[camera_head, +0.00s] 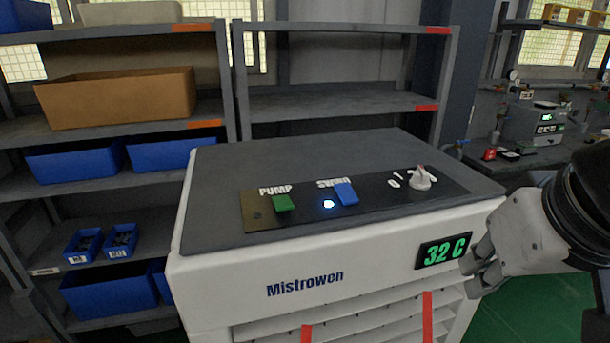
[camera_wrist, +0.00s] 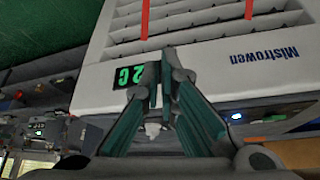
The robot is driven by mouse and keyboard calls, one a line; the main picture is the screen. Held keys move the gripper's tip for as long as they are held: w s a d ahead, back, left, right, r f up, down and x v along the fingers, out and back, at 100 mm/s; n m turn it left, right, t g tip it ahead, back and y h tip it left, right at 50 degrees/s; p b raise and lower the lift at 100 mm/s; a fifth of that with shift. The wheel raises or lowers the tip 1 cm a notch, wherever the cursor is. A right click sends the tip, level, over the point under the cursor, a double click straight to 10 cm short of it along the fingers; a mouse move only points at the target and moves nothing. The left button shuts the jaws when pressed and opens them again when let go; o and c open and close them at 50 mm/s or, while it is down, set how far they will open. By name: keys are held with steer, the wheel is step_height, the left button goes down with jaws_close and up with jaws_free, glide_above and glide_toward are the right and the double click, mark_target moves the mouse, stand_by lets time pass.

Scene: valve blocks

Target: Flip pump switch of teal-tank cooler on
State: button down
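The white Mistrowen cooler (camera_head: 225,278) stands in the middle of the head view. Its top panel (camera_head: 385,200) carries a green rocker switch (camera_head: 284,203) under the word PUMP. I cannot tell its position. Beside it are a lit blue lamp (camera_head: 328,204), a blue switch (camera_head: 346,193) and a white knob (camera_head: 421,180). No teal tank shows. My gripper (camera_head: 468,274) is by the cooler's front right corner, apart from the switches. In the wrist view my gripper (camera_wrist: 159,68) appears open by a narrow gap, with nothing held, over the cooler's front edge.
A green 32 C display (camera_head: 443,251) is on the cooler's front, close to my gripper. Grey shelves with blue bins (camera_head: 78,161) and a cardboard box (camera_head: 118,97) stand behind. Another bench with a small device (camera_head: 533,125) is at the right. Space above the cooler's top is clear.

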steer(key=w+a+r+n+y+b, duration=0.1)
steer(key=w+a+r, duration=0.4)
steer(key=a, duration=0.5)
steer(key=w+a+r+n+y+b, duration=0.1)
steer(key=w+a+r+n+b, duration=0.1)
steer(key=a+r, duration=0.8)
steer(key=w+b, duration=0.1)
steer(key=w, duration=0.1)
steer(key=shift+w+a+t, duration=0.35)
steer(key=shift+a+t, duration=0.05)
glide_above(285, 197)
steer(key=s, duration=0.2)
steer(key=f, duration=0.8)
steer(key=shift+s+d+f, duration=0.15)
steer(key=shift+d+f, duration=0.15)
steer(key=shift+f, duration=0.1)
steer(key=shift+s+d+f, duration=0.1)
steer(key=shift+s+f, duration=0.1)
steer(key=shift+f, duration=0.35)
steer(key=shift+s+f, duration=0.15)
steer(key=shift+f, duration=1)
